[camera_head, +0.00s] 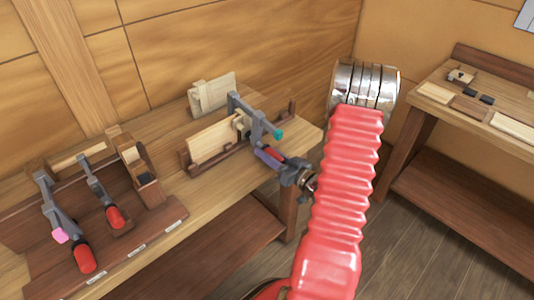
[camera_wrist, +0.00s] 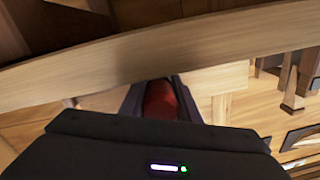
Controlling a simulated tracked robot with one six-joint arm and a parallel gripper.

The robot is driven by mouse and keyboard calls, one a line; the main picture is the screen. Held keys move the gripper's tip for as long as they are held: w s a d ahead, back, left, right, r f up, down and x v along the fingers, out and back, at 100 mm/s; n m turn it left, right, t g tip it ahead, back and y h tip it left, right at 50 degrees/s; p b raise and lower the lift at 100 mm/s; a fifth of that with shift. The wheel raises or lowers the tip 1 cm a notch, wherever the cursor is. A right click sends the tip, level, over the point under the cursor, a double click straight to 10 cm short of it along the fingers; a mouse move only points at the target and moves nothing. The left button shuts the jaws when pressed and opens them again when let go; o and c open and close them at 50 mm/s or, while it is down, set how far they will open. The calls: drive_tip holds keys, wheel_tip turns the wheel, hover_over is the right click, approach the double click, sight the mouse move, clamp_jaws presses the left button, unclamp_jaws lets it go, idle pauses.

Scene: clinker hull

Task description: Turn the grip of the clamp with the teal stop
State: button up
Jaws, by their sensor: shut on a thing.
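The clamp with the teal stop (camera_head: 278,134) is set over the pale boards (camera_head: 215,139) in a dark wooden holder on the bench. Its grey bar (camera_head: 244,106) reaches over the boards. Its red grip (camera_head: 270,155) points down to the right, toward my gripper. My gripper (camera_head: 272,158) is shut on this grip, at the end of my red-sleeved arm. In the wrist view the red grip (camera_wrist: 160,100) shows between my fingers (camera_wrist: 162,98), partly hidden by the dark gripper body. The clamp's far jaw is partly hidden.
On the left, a dark rack holds a clamp with a pink stop (camera_head: 61,235) and another red-handled clamp (camera_head: 115,216). The bench front edge (camera_head: 232,186) runs close under my gripper. A second table (camera_head: 430,120) stands at right, with open floor between.

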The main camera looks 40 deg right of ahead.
drive_tip(key=o, duration=1)
drive_tip(key=shift+o, duration=0.2)
drive_tip(key=shift+s, duration=0.1)
drive_tip(key=s+d, duration=0.1)
drive_tip(key=s, duration=1.2)
drive_tip(key=shift+s, duration=0.35)
drive_tip(key=shift+f, duration=0.1)
